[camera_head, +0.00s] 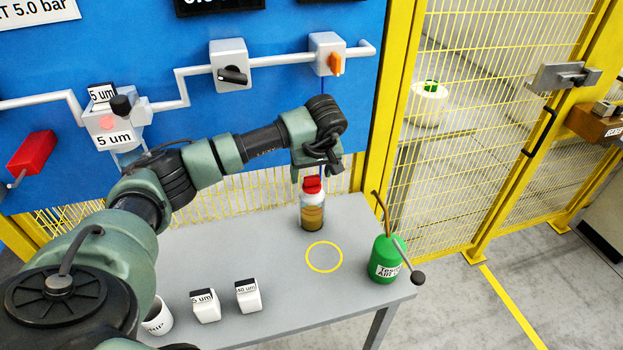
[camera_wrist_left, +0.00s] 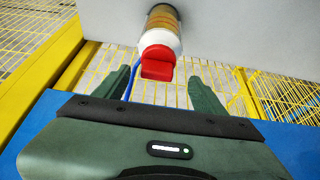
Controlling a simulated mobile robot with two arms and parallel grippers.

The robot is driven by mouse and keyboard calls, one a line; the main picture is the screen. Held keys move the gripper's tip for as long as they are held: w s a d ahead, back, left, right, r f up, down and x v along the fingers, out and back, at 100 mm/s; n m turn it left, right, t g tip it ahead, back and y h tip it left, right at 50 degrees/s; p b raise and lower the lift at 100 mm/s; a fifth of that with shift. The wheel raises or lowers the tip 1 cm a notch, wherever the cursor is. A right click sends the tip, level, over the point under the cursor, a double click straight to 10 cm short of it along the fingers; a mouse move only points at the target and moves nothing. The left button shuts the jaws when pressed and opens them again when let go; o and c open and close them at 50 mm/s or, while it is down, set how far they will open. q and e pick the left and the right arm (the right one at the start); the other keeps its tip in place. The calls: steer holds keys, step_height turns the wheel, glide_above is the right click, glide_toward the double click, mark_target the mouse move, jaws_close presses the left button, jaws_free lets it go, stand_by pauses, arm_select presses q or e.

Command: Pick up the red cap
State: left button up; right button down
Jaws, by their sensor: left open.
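The red cap (camera_head: 312,184) sits on top of a clear and white bottle (camera_head: 312,212) with amber liquid, standing at the back of the grey table. My left gripper (camera_head: 318,176) is at the height of the cap, close to it, with its fingers partly hidden by the wrist. In the left wrist view the red cap (camera_wrist_left: 158,62) shows between the two open dark green fingers (camera_wrist_left: 160,92), apart from both. The bottle (camera_wrist_left: 163,22) stretches away behind the cap there. My right gripper is not in view.
A green oil can (camera_head: 385,262) with a thin spout stands right of a yellow circle (camera_head: 324,257) on the table (camera_head: 280,290). Two white labelled blocks (camera_head: 205,306) and a white cup (camera_head: 158,318) stand at the front left. A blue panel with pipes (camera_head: 190,75) rises behind.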

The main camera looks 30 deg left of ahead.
mark_target(312, 177)
arm_select(q)
steer(key=x, duration=0.2)
steer(key=shift+w+f, duration=0.25)
steer(key=shift+w, duration=0.05)
steer(key=shift+f, duration=0.2)
steer(key=c, duration=1.3)
steer(key=shift+c, duration=0.6)
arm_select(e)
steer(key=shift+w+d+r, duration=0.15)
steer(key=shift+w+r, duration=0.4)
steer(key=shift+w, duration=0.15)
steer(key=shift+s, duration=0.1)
